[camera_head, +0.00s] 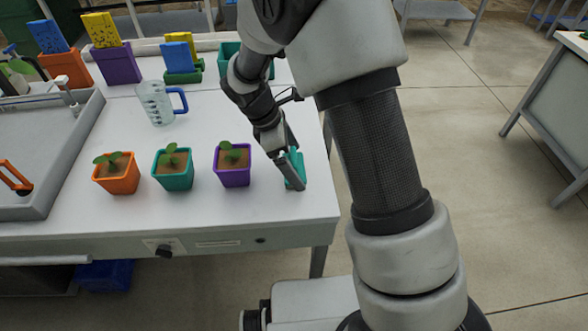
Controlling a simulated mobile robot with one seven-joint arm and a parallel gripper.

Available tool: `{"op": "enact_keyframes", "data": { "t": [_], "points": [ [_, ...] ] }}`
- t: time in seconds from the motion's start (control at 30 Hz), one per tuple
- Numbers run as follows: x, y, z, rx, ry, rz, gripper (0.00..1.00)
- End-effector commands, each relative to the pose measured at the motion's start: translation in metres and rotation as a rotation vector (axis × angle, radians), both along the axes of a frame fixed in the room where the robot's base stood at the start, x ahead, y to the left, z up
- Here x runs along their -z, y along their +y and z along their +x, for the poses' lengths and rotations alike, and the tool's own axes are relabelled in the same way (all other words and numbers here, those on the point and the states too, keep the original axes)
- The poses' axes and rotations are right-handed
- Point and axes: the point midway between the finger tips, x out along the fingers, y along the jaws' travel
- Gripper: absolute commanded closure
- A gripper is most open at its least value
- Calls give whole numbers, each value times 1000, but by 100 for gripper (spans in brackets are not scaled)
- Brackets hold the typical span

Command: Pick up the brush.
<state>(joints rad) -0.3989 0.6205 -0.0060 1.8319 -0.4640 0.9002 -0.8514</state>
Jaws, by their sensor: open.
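A small teal object (299,165), which looks like the brush, is at the right end of the white table, to the right of the purple pot. It is partly hidden by my gripper, so its full shape and bristles cannot be made out. My gripper (290,178) points down at it from above. The jaws are open, with a dark finger in front of the teal object. I cannot tell whether the fingers touch it.
Orange (117,182), teal (173,178) and purple (232,177) seedling pots stand in a row left of my gripper. A clear jug (156,103) with a blue handle stands behind them. A grey sink (50,185) is at left. The table (215,215) is clear in front.

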Motion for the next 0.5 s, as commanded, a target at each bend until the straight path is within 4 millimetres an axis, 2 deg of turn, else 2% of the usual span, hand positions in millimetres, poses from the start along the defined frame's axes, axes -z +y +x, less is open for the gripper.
{"op": "enact_keyframes", "data": {
  "t": [0.13,0.4,0.5],
  "points": [
    [0,0,0,0,0,0,0],
    [-1,0,0,1,0,0,42],
    [-1,0,0,1,0,0,42]
  ]
}}
